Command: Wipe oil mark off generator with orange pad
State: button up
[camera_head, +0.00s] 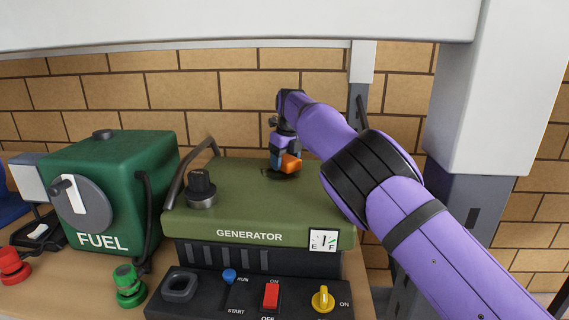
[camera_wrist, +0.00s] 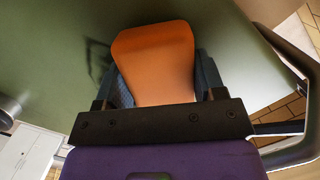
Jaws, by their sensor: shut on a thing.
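The green generator (camera_head: 245,192) stands on the bench in the middle of the head view, and its top fills much of the wrist view (camera_wrist: 60,30). My gripper (camera_head: 284,158) is over the rear right part of its top, pointing down. It is shut on the orange pad (camera_head: 291,163), which shows between the two fingers in the wrist view (camera_wrist: 155,60). The pad is at or just above the top; contact is hard to tell. A dark patch (camera_head: 270,174) shows under the pad, and a dark smudge (camera_wrist: 97,57) lies left of the pad in the wrist view.
A black fuel cap (camera_head: 201,188) and a bar handle (camera_head: 190,172) rise from the generator's left side. A green fuel can (camera_head: 110,185) stands left. A switch panel (camera_head: 250,295) is in front. A grey post (camera_head: 475,200) is right, and a pale beam (camera_head: 230,22) crosses above.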

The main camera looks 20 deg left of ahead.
aim_at(272, 182)
jog(key=shift+s+a+f, duration=0.1)
jog(key=shift+s+a, duration=0.1)
jog(key=shift+a, duration=0.35)
jog(key=shift+s+a+f, duration=0.1)
jog(key=shift+s+a, duration=0.05)
jog(key=shift+a, duration=0.35)
jog(key=shift+s+d, duration=0.35)
jog(key=shift+s+d+f, duration=0.1)
jog(key=shift+s+f, duration=0.1)
jog(key=shift+s, duration=0.95)
jog(key=shift+s+d, duration=0.15)
jog(key=shift+s, duration=0.8)
jog(key=shift+s+d, duration=0.15)
jog(key=shift+s, duration=0.75)
jog(key=shift+s+d+r, duration=0.15)
jog(key=shift+s+d, duration=0.05)
jog(key=shift+s, duration=0.5)
jog(key=shift+s+d+r, duration=0.15)
jog(key=shift+s+d, duration=0.05)
jog(key=shift+s, duration=0.5)
jog(key=shift+a, duration=0.15)
